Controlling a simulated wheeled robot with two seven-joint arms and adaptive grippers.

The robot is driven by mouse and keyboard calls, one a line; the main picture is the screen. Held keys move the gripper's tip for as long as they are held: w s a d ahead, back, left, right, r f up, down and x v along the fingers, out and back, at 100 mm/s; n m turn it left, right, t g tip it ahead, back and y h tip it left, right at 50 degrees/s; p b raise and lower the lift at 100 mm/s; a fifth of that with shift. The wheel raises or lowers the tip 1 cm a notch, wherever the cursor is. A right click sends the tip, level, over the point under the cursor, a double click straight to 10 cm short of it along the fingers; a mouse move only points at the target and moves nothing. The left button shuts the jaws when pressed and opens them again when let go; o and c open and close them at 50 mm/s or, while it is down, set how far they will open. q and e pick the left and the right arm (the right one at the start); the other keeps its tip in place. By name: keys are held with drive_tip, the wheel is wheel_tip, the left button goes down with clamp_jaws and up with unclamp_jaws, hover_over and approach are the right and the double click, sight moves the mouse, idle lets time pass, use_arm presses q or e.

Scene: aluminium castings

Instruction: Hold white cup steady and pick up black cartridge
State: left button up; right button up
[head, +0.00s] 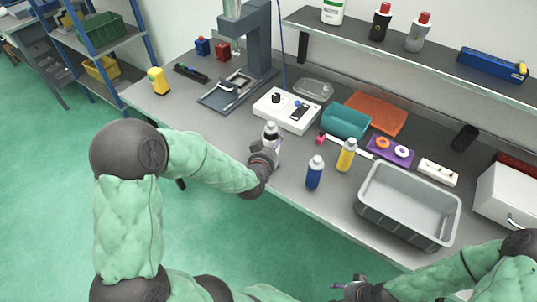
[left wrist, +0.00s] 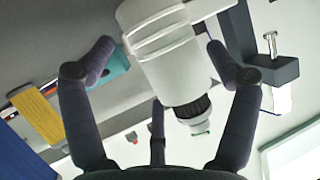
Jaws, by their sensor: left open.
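A white bottle-like container with a ribbed black cap (left wrist: 165,50) fills the top middle of the left wrist view, between the spread fingers of my left gripper (left wrist: 160,75). In the head view the white container (head: 271,131) stands near the bench's front edge, with my left gripper (head: 266,153) right at it, partly hiding its lower part. The left gripper is open; whether a finger touches the container is unclear. A black cylinder (head: 465,138), perhaps the cartridge, stands at the back right of the bench. My right gripper (head: 352,289) is at the bottom edge, its fingers unclear.
A blue bottle (head: 315,174) and a yellow bottle (head: 346,155) stand right of the left gripper. A grey bin (head: 408,204) stands further right. A white instrument box (head: 287,110) and a teal tray (head: 346,122) lie behind. The bench's front left is mostly clear.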

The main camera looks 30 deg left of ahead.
use_arm(q)
drive_tip(key=shift+x, duration=1.5)
drive_tip(key=c, duration=1)
